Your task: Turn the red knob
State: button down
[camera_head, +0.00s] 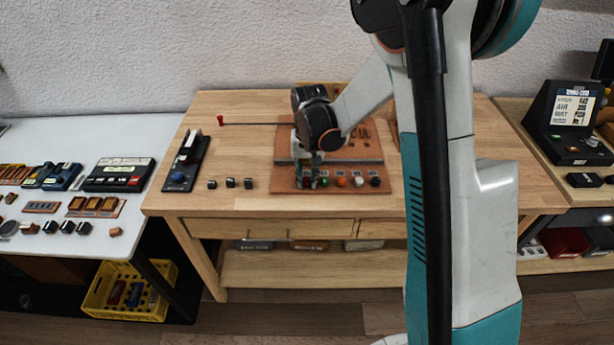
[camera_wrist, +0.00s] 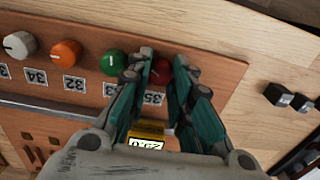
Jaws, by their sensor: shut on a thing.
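The red knob (camera_wrist: 160,72) sits at the end of a row of knobs on the brown panel (camera_wrist: 215,75) in the wrist view. My gripper (camera_wrist: 163,60) is shut on it, with one teal finger on each side, and the fingers cover part of the knob. In the head view my gripper (camera_head: 308,178) reaches down at the panel's front left, and I cannot make out the red knob there.
A green knob (camera_wrist: 113,62) stands close beside my finger. An orange knob (camera_wrist: 66,52) and a white knob (camera_wrist: 20,45) follow. Small dark blocks (camera_head: 231,183) lie left of the panel, near a black device (camera_head: 187,160). Bare wooden table lies between.

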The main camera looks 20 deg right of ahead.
aim_at(308, 180)
jog(key=shift+m, duration=1.4)
jog(key=c, duration=1.7)
grip_release()
jog(key=shift+r, duration=0.1)
notch_tip(308, 180, up, 12)
jog(key=shift+s+d+f, duration=0.1)
